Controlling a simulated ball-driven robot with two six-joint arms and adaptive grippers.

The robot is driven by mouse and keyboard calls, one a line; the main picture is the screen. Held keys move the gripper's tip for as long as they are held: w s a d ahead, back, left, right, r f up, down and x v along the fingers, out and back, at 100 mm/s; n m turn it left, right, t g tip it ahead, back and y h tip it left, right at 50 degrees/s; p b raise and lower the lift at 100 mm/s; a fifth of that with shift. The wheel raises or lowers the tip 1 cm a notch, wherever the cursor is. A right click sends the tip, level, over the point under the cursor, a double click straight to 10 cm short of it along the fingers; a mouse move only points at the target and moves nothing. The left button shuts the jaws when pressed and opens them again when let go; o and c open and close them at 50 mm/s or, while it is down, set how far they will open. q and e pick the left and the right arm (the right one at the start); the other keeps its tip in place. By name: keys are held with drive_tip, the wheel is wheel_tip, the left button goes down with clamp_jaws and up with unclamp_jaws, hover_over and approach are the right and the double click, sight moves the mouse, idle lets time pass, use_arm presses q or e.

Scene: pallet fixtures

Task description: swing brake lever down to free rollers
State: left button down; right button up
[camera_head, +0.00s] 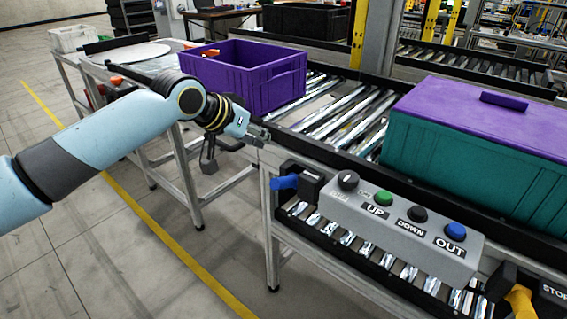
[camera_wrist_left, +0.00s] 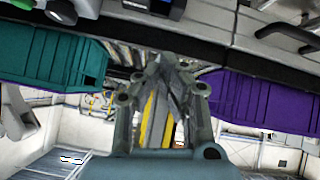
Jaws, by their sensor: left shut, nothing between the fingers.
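A short blue lever (camera_head: 285,182) sticks out to the left, about level, from a black block (camera_head: 300,181) at the left end of the grey control box. I take it for the brake lever, though no label shows. My left gripper (camera_head: 264,136) is shut and empty, above and slightly left of the lever and apart from it, near the conveyor's edge. Its closed fingers also fill the middle of the left wrist view (camera_wrist_left: 168,68). Silvery rollers (camera_head: 345,112) lie between the two crates. My right gripper is not in view.
A purple crate (camera_head: 228,80) stands behind my left gripper. A teal crate with a purple lid (camera_head: 440,140) sits to the right. The control box (camera_head: 385,245) has UP, DOWN and OUT buttons; a yellow handle (camera_head: 520,302) is near STOP. The floor at left is clear.

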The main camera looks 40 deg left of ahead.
use_arm(q)
hover_over(283, 183)
drive_tip(key=w+a, duration=0.2)
drive_tip(key=w, duration=0.1)
wheel_tip(283, 183, down, 6)
drive_tip(key=shift+w+a+f+b, duration=0.15)
drive_tip(key=shift+f+b, duration=0.05)
drive_tip(key=shift+b, duration=0.1)
drive_tip(key=f, duration=0.2)
drive_tip(key=s+f, duration=0.1)
drive_tip(key=shift+d, duration=0.25)
drive_tip(key=shift+s+f+p, duration=0.2)
drive_tip(key=shift+s+p, duration=0.05)
drive_tip(key=shift+p, duration=0.05)
drive_tip(key=shift+f, duration=0.2)
